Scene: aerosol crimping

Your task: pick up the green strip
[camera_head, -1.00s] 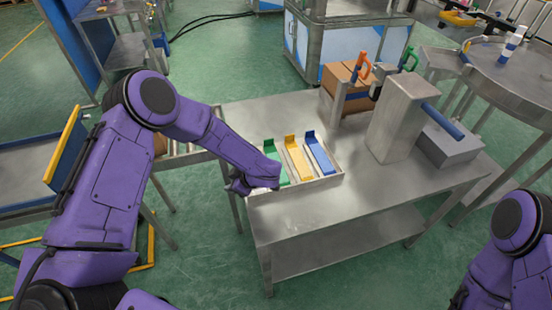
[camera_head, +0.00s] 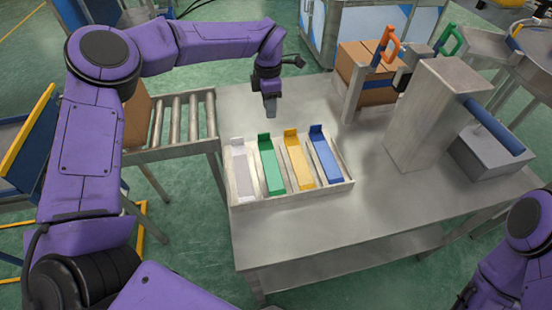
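The green strip (camera_head: 271,168) lies in a slot of the light tray (camera_head: 292,195) on the metal table, between a white strip (camera_head: 242,178) and a yellow strip (camera_head: 299,164). A blue strip (camera_head: 324,162) lies in the rightmost slot. My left gripper (camera_head: 270,112) hangs above the table behind the tray, pointing down, apart from the green strip. Its fingers are small and close together, so I cannot tell if they are open. My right arm shows at the lower right edge, but its gripper is out of view.
A tall metal press-like block (camera_head: 430,118) and a box with a blue cylinder (camera_head: 492,152) stand on the right of the table. A roller conveyor (camera_head: 183,122) adjoins on the left. The table front is clear.

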